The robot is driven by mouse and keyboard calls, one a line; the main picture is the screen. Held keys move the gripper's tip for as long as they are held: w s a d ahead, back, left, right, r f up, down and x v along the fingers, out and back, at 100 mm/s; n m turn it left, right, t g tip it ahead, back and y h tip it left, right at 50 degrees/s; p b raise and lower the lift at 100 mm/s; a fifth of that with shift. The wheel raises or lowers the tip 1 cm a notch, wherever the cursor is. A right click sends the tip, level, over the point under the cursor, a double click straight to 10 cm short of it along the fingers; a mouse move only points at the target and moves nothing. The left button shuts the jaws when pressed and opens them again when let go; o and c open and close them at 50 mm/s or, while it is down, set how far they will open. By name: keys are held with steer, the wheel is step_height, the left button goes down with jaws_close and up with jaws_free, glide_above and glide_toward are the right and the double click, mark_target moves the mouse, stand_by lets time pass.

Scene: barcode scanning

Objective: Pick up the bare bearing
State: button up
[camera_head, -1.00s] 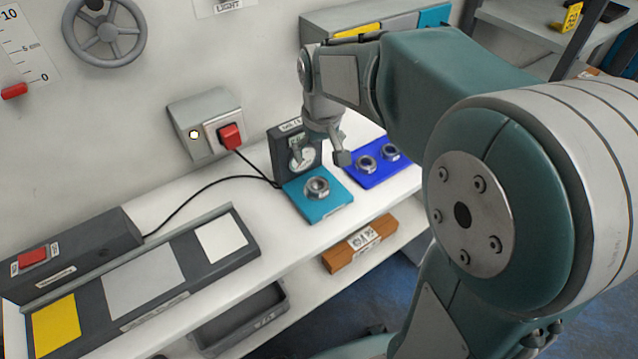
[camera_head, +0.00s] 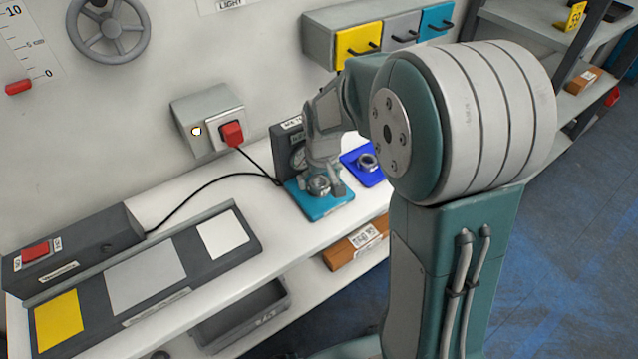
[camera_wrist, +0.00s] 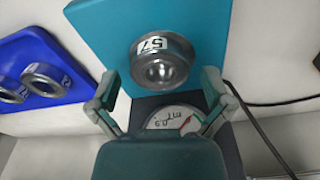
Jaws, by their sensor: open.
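A metal ring bearing (camera_head: 319,187) lies on the teal pad (camera_head: 325,208) in front of the dial instrument. In the wrist view this bearing (camera_wrist: 160,66) carries a white label reading 57. My gripper (camera_wrist: 160,84) is open and empty, its fingers spread to either side, low over the pad and just on the dial side of the bearing. Two more bearings sit on the blue pad (camera_wrist: 30,55): one (camera_wrist: 44,80) and another (camera_wrist: 12,90), both with white marks that I cannot read. In the head view my arm hides part of the blue pad.
The dial instrument (camera_head: 287,145) stands right behind the teal pad. A red-switched box (camera_head: 210,120) is on the wall, its black cable crossing the bench. A sorting board (camera_head: 145,275) with yellow, grey and white squares lies at left. Coloured drawers (camera_head: 385,38) are at the back.

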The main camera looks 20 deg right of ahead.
steer(key=shift+f, duration=0.15)
steer(key=c, duration=1.1)
steer(key=shift+c, duration=0.5)
